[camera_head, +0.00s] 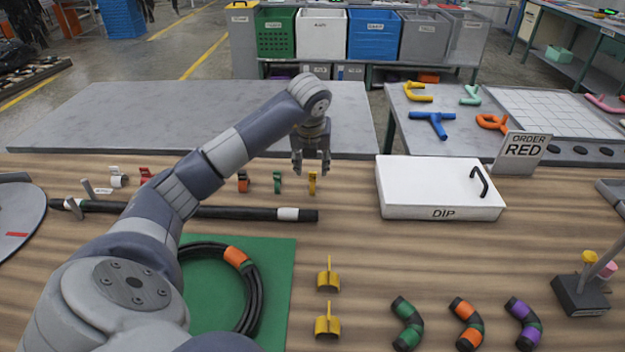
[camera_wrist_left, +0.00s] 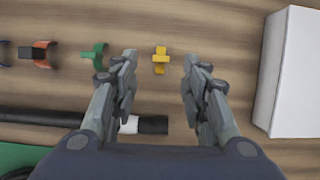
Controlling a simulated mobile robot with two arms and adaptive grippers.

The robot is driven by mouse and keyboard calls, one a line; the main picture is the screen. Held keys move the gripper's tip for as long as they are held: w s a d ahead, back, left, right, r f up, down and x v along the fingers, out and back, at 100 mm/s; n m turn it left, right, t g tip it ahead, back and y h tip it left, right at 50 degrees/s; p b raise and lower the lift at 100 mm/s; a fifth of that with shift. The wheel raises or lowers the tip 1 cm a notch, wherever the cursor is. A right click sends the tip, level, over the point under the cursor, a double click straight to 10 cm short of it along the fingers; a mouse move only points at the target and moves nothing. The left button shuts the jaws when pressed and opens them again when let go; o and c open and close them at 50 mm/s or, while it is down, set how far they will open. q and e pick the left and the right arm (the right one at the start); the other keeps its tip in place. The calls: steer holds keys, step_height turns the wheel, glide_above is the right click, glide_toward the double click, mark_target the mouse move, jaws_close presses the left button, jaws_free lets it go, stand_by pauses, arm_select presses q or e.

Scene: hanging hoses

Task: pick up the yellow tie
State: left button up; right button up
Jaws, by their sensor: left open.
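The yellow tie (camera_head: 312,183) stands on the wooden table at the right end of a row of coloured ties. In the left wrist view the yellow tie (camera_wrist_left: 161,60) lies between and just beyond the fingertips. My left gripper (camera_head: 311,165) is open and points down above the table, over and slightly behind the yellow tie in the head view. Its two fingers (camera_wrist_left: 160,70) are spread apart with nothing between them touching. My right gripper is not in view.
A green tie (camera_head: 277,182) and an orange one (camera_head: 243,181) stand to the left. A black hose (camera_head: 240,212) with a white band lies in front. The white DIP box (camera_head: 430,196) stands to the right. Two yellow clips (camera_head: 328,280) sit nearer.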

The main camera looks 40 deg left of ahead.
mark_target(313, 172)
arm_select(q)
steer(key=shift+p+x, duration=0.45)
steer(key=shift+x, duration=2.65)
steer(key=shift+w, duration=0.1)
steer(key=c, duration=0.8)
